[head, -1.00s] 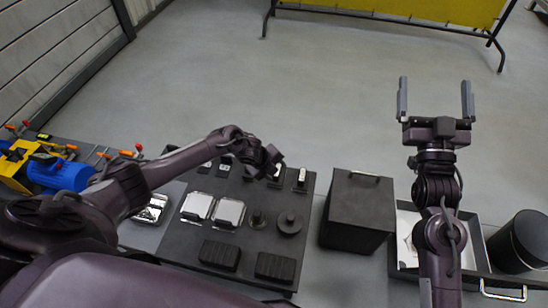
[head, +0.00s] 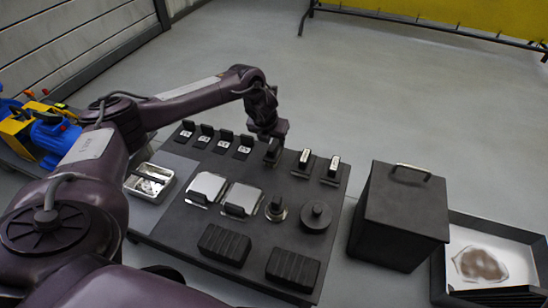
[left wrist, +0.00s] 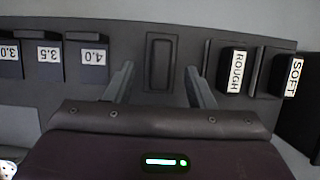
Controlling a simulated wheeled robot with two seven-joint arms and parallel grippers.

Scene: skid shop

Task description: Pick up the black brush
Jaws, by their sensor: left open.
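A black oblong piece, which I take to be the black brush (left wrist: 160,63), stands on the dark tool board (left wrist: 215,112). It also shows in the head view (head: 272,152), partly hidden under my left gripper (head: 268,134). In the left wrist view, my left gripper (left wrist: 160,80) is open, one finger to each side of the piece. I cannot tell how far above it the fingertips are. Bristles do not show. My right gripper is out of view.
Blocks marked ROUGH (left wrist: 235,70) and SOFT (left wrist: 287,76) stand right of the piece; numbered blocks, including 4.0 (left wrist: 93,62), stand left. A black lidded box (head: 400,215) and a tray (head: 452,270) are to the right.

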